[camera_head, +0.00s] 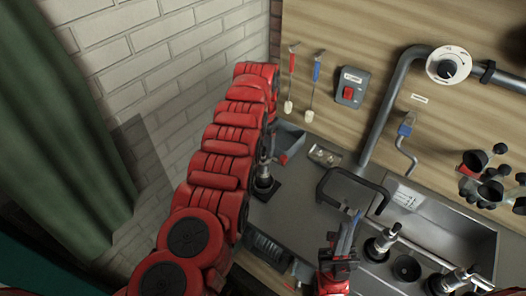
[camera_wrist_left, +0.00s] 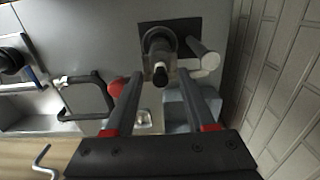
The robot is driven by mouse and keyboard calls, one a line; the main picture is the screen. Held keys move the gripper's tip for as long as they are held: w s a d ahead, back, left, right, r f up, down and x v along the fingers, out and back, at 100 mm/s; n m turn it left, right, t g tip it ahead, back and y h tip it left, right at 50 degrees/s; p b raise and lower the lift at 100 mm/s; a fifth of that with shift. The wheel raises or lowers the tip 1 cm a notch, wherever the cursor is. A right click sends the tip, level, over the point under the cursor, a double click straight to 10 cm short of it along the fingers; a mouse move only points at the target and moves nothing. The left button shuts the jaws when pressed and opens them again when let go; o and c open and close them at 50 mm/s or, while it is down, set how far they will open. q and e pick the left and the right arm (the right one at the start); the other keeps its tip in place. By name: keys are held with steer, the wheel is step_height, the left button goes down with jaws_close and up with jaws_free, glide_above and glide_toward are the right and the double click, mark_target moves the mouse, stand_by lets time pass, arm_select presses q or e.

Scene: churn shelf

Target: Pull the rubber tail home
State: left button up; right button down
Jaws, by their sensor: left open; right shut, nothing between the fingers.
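A black rubber tail tip (camera_wrist_left: 160,78) pokes from a metal-and-black upright fitting in the left wrist view. The fitting (camera_head: 263,181) stands on a dark square plate on the counter in the head view. My left gripper (camera_wrist_left: 160,75) is open, with one dark finger on each side of the tip and visible gaps between. I cannot tell how deep the fingers reach around it. In the head view my red arm hides most of that gripper. My right gripper (camera_head: 354,218) is shut and empty, over the counter near the front of the black frame.
A black handle-like frame (camera_head: 322,186) stands right of the fitting. A sink (camera_head: 450,232) and several upright metal fittings lie to the right. A brick wall (camera_wrist_left: 287,100) is close by.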

arm_select(q)
steer(key=shift+r, duration=0.8)
step_height(320, 180, up, 2)
steer(key=shift+r, duration=1.4)
steer(key=shift+f, duration=0.1)
